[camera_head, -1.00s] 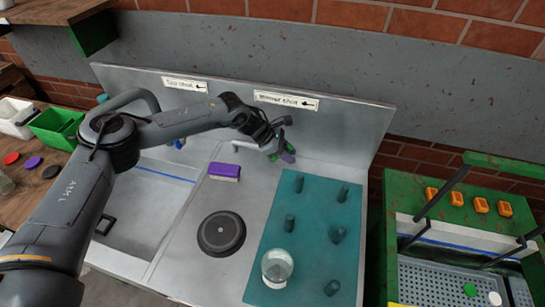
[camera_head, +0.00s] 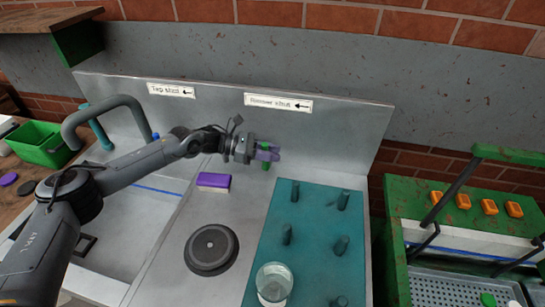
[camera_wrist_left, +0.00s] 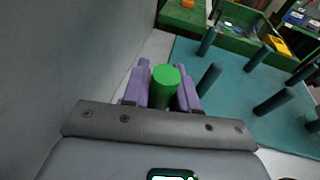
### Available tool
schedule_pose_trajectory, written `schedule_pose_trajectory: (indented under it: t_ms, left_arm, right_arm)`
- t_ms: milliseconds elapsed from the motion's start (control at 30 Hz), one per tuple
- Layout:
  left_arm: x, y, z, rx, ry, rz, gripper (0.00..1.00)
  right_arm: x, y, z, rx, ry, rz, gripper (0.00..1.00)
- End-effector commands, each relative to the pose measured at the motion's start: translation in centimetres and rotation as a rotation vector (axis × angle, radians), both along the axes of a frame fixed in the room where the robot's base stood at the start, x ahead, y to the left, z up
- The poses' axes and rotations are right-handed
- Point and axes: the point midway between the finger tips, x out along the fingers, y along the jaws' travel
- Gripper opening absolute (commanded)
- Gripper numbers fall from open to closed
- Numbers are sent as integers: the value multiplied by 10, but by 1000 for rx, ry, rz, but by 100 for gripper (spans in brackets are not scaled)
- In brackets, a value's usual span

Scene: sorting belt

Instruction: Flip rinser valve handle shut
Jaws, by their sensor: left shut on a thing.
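The rinser valve handle (camera_head: 266,159) is green and sits at the foot of the steel backsplash, below the "Rinser shut" sign (camera_head: 278,103) with its left-pointing arrow. My left gripper (camera_head: 267,152) has purple fingers and is shut on the handle, coming in from the left. In the left wrist view the handle's round green end (camera_wrist_left: 166,76) stands between the two fingers. The valve body is hidden behind the gripper. The round black rinser (camera_head: 211,249) lies on the counter in front. My right gripper is not in view.
A purple-topped sponge (camera_head: 214,182) lies left of the handle. A teal drying mat (camera_head: 310,250) with several pegs and a glass (camera_head: 273,284) is to the right. The sink and its grey tap (camera_head: 105,108) are at the left. The backsplash (camera_head: 345,125) stands close behind.

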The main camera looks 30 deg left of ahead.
Motion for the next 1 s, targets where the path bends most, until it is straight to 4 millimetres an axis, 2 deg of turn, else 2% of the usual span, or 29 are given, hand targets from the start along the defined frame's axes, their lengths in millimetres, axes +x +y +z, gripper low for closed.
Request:
schedule_pose_trajectory:
  t_ms: [433, 467, 600, 1000]
  left_arm:
    - [0, 0, 3, -14, -8, -2, 0]
    - [0, 0, 3, -14, -8, -2, 29]
    - [0, 0, 2, -12, -7, -1, 48]
    - [-3, 6, 2, -11, -4, 0, 48]
  right_arm:
    - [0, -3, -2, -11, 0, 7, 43]
    - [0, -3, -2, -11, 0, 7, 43]
    - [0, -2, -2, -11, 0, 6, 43]
    - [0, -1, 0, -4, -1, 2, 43]
